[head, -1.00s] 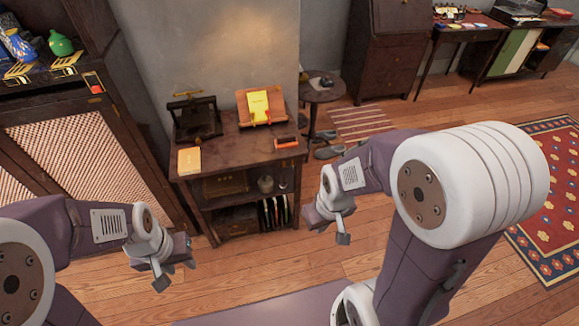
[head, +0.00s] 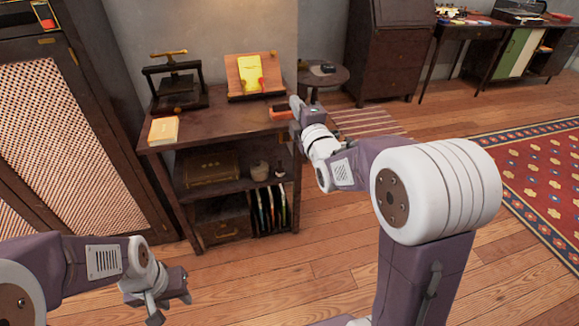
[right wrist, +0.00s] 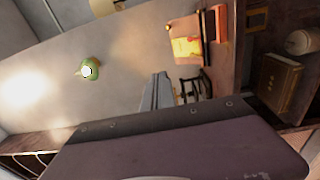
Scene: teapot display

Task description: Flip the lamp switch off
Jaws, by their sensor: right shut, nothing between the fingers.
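No part is clearly readable as the lamp switch. A small light plate with a red part (head: 43,13) sits on the left cabinet's upper front, at the top left of the head view. A green lamp-like thing with a glowing white centre (right wrist: 87,69) shows against the grey wall in the right wrist view. My right gripper (head: 296,104) is shut and empty, at the right edge of the dark stand. Its grey fingers (right wrist: 158,92) point toward the wall in the right wrist view. My left gripper (head: 167,300) hangs low at the left, and its opening is unclear.
The dark stand (head: 215,125) holds a black press (head: 175,85), a wooden book rest (head: 252,75), a yellow book (head: 163,130) and an orange-red block (head: 279,111). A round side table (head: 323,75) stands behind. Wooden floor (head: 330,260) is clear in front.

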